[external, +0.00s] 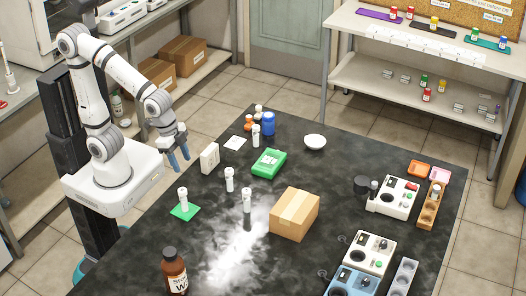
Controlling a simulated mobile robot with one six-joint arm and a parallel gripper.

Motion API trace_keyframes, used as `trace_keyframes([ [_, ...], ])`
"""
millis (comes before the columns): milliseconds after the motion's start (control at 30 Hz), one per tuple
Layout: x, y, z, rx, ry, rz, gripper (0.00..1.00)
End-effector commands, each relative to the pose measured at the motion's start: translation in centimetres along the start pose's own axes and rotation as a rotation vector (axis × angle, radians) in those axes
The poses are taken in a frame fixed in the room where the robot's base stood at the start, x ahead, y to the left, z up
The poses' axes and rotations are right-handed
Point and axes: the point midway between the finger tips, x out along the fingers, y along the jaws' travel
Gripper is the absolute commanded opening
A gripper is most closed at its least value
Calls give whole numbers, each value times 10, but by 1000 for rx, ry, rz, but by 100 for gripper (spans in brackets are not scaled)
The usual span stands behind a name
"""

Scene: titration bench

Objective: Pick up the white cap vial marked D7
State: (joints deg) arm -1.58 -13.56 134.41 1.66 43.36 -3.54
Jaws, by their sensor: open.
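Several white-capped vials stand on the black bench, and their markings are too small to read, so I cannot tell which is D7. One vial (183,196) is on a small green mat (186,212) at the left. Another vial (229,180) stands nearer the middle, a third vial (246,200) is left of the cardboard box, and one more vial (256,136) is further back. My gripper (178,160) is open and empty, with blue fingertips pointing down. It appears above the bench's left side, behind the mat, apart from every vial.
A cardboard box (294,214) and a brown bottle (175,272) stand on the bench. A cream block (210,157), a green tray (269,163) and a white bowl (315,142) are further back. Instruments (368,254) line the right side. Bright glare covers the front middle.

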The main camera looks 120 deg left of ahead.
Motion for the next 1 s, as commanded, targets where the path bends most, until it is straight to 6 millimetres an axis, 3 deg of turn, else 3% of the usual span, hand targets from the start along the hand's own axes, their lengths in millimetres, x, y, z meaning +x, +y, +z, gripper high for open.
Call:
trace_keyframes([
  [33, 7, -3, -24, -17, 4, -6, 49],
  [200, 41, -13, -92, -64, 50, -22, 49],
  [400, 82, -24, -147, -106, 94, -32, 49],
  [600, 102, -28, -167, -121, 114, -34, 49],
  [1000, 144, -29, -170, -122, 112, -34, 49],
])
